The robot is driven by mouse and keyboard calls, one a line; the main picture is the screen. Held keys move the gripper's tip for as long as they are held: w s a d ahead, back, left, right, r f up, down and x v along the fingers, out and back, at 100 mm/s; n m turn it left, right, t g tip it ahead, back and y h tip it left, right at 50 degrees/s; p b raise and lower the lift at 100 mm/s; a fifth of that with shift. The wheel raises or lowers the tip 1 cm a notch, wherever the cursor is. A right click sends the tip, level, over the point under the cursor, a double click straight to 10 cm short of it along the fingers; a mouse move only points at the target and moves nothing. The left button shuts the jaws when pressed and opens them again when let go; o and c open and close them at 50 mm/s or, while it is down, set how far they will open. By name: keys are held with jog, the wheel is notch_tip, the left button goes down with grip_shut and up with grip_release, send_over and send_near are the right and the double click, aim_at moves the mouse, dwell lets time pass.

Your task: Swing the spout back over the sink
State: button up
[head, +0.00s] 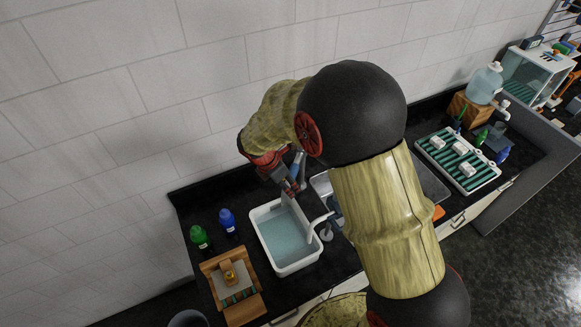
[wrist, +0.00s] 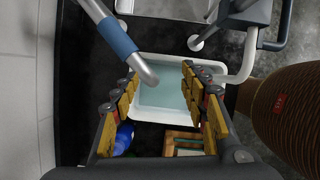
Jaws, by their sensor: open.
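The spout (wrist: 120,42) is a grey metal tube with a blue sleeve. In the wrist view it slants in from the upper left, and its rounded end appears between my fingertips, over the near-left part of the basin in the picture. In the head view the blue-sleeved spout (head: 297,168) is partly hidden by my gripper.
A green bottle (head: 200,238) and a blue bottle (head: 228,222) stand left of the basin, with a wooden tray (head: 243,311) in front. A white pipe (head: 315,225) rises at the basin's right side. A striped drying rack (head: 487,180) stands farther right.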

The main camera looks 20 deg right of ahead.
jog(key=w+n, duration=0.2)
jog(key=w+r+n+t, duration=0.1)
jog(key=w+n, duration=0.1)
jog(key=shift+w+r+n, duration=0.15)
jog(key=shift+n, duration=0.15)
jog(key=n, duration=0.2)
jog(key=f+n, duration=0.1)
jog(key=shift+w+d, duration=0.2)
jog(key=shift+w, duration=0.1)
jog(key=x, duration=0.6)
jog(key=shift+w+d+f, duration=0.15)
jog(key=shift+w+f, duration=0.05)
jog(key=c, duration=1.1)
grip_shut()
